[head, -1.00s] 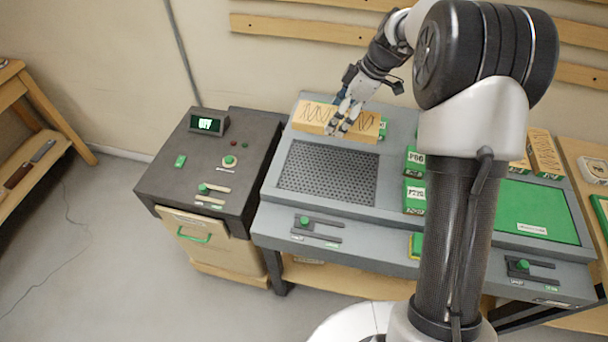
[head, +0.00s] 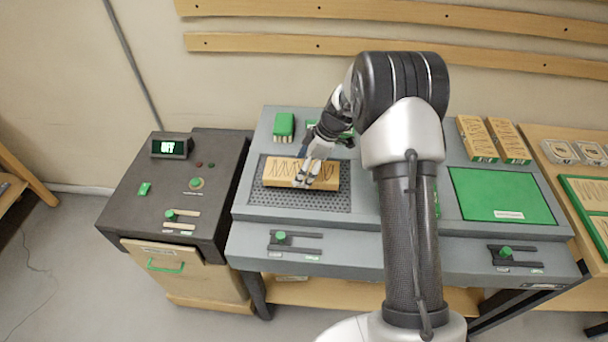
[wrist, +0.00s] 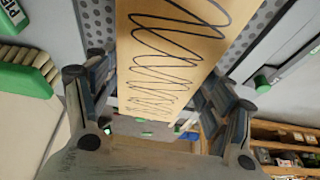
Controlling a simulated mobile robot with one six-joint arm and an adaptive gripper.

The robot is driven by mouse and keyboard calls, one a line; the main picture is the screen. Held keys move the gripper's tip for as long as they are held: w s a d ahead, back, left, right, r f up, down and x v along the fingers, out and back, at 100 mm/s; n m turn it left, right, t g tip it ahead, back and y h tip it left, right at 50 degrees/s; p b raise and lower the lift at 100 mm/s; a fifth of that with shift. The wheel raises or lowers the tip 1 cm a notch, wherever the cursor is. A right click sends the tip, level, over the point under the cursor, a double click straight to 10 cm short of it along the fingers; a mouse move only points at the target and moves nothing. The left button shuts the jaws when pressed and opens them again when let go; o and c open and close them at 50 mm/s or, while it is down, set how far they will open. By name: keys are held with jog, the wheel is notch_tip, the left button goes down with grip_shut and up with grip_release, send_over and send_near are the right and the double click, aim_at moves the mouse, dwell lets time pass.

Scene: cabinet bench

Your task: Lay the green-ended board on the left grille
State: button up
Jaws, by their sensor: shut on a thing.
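My gripper (head: 314,178) is shut across the middle of a tan board (head: 274,171) with a dark wavy line on top. The board lies level over the back half of the left grille (head: 300,201), a dark perforated plate. I cannot tell whether it touches the grille or hangs just above it. In the wrist view the board (wrist: 175,45) runs between my fingers (wrist: 160,105), with grille holes (wrist: 240,38) on both sides. The board's green end is not clearly seen in either view.
A dark control box (head: 190,190) with a lit display stands left of the bench. A green brush (head: 284,125) lies behind the grille; it also shows in the wrist view (wrist: 25,78). A green panel (head: 503,195) and two more boards (head: 477,138) are on the right. My arm hides the bench middle.

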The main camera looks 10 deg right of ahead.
jog(key=shift+f, duration=1.3)
jog(key=shift+f+b, duration=0.15)
jog(key=shift+b, duration=0.25)
jog(key=o, duration=1.3)
